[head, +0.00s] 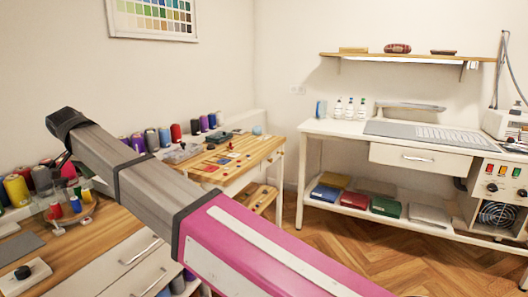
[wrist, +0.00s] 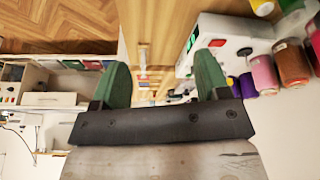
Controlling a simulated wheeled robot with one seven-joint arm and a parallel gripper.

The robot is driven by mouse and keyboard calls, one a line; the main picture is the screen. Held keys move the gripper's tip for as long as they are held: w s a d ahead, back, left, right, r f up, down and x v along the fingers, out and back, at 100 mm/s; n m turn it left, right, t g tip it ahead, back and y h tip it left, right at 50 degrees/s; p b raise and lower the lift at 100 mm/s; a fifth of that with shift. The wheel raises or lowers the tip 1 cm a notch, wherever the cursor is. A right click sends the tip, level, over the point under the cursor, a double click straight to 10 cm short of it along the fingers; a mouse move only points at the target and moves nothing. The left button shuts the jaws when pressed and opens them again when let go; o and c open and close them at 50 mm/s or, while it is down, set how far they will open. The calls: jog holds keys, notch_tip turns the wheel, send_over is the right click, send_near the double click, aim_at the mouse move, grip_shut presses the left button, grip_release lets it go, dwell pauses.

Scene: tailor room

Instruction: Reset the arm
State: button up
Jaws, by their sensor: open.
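My arm, with grey and pink links, crosses the head view from the lower right to the upper left and rises over the wooden table (head: 110,222). In the wrist view my gripper (wrist: 164,80) has two green fingers spread wide apart. Nothing is between them; only the background shows through the gap. In the head view my gripper is mostly hidden behind the arm's dark end at the left. The gripper appears to be in the air, not touching anything.
Thread spools (head: 18,190) stand at the left, with more along the wall. A second wooden table (head: 262,150) holds small coloured items. A white workbench (head: 340,130) stands at the right, under a wall shelf (head: 400,56). The wooden floor (head: 385,245) at the lower right is clear.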

jog(key=w+d+f+g, duration=0.1)
jog(key=w+d+f, duration=0.85)
jog(key=d, duration=0.35)
jog(key=w+d+f+g, duration=0.1)
jog(key=w+d+f, duration=0.85)
jog(key=d, duration=0.35)
jog(key=w+d+f, duration=0.1)
jog(key=d+f, duration=0.3)
jog(key=d, duration=0.3)
jog(key=w+d+f+n+g, duration=0.1)
jog(key=d+f, duration=0.3)
jog(key=d, duration=0.4)
jog(key=w+d+f, duration=0.1)
jog(key=d+f, duration=0.2)
jog(key=d, duration=0.4)
jog(key=s+d+f, duration=0.3)
jog(key=d+f, duration=0.1)
jog(key=d, duration=0.4)
jog(key=s+d+f, duration=0.3)
jog(key=d+f, duration=0.1)
jog(key=d, duration=0.5)
jog(key=s+d+f+g, duration=0.1)
jog(key=s+d+f, duration=0.2)
jog(key=d, duration=0.6)
jog(key=shift+d+f+y, duration=0.25)
jog(key=shift+f+y, duration=0.15)
jog(key=shift+f, duration=0.1)
